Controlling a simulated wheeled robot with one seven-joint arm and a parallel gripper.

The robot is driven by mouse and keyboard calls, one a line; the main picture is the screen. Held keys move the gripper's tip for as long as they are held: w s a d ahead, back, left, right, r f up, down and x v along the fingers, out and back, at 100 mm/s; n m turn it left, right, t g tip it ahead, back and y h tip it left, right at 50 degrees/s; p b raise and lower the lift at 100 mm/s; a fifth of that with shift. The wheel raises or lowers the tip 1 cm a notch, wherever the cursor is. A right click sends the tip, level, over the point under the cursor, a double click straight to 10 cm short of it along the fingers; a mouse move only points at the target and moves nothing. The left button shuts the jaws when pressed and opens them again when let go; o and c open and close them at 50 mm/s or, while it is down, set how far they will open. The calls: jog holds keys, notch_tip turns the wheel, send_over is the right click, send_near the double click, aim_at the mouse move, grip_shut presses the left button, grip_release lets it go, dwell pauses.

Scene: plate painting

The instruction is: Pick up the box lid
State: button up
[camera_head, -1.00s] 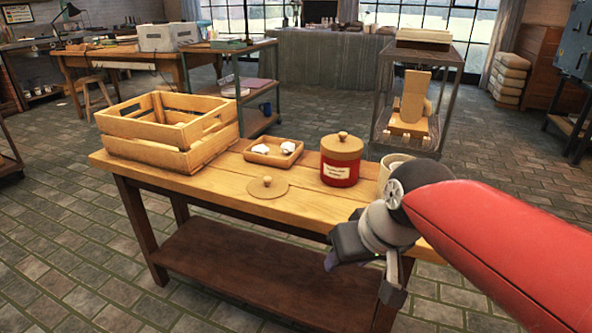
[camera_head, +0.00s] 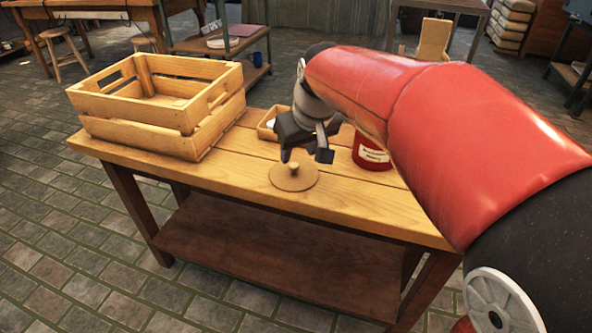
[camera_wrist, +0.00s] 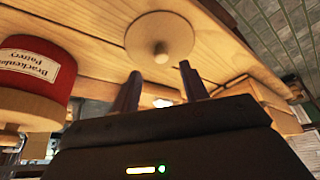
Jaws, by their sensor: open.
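The lid (camera_head: 293,180) is a flat round wooden disc with a small knob, lying on the wooden table near its front edge. It also shows in the wrist view (camera_wrist: 158,30), beyond my fingertips. My gripper (camera_head: 305,158) is open and empty, above and just behind the lid in the head view. Its two fingers also show in the wrist view (camera_wrist: 160,82), apart from each other, with the lid's knob seen ahead between them. They do not appear to touch the lid.
A red labelled canister (camera_head: 371,153) stands right of my gripper, partly hidden by my arm. A small wooden tray (camera_head: 266,122) sits behind the lid, partly hidden. A large slatted crate (camera_head: 150,135) fills the table's left end. Table around the lid's front is clear.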

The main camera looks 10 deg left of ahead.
aim_at(294, 164)
jog(key=x, duration=0.4)
jog(key=shift+a+f, duration=0.15)
jog(key=shift+f, duration=0.2)
grip_shut()
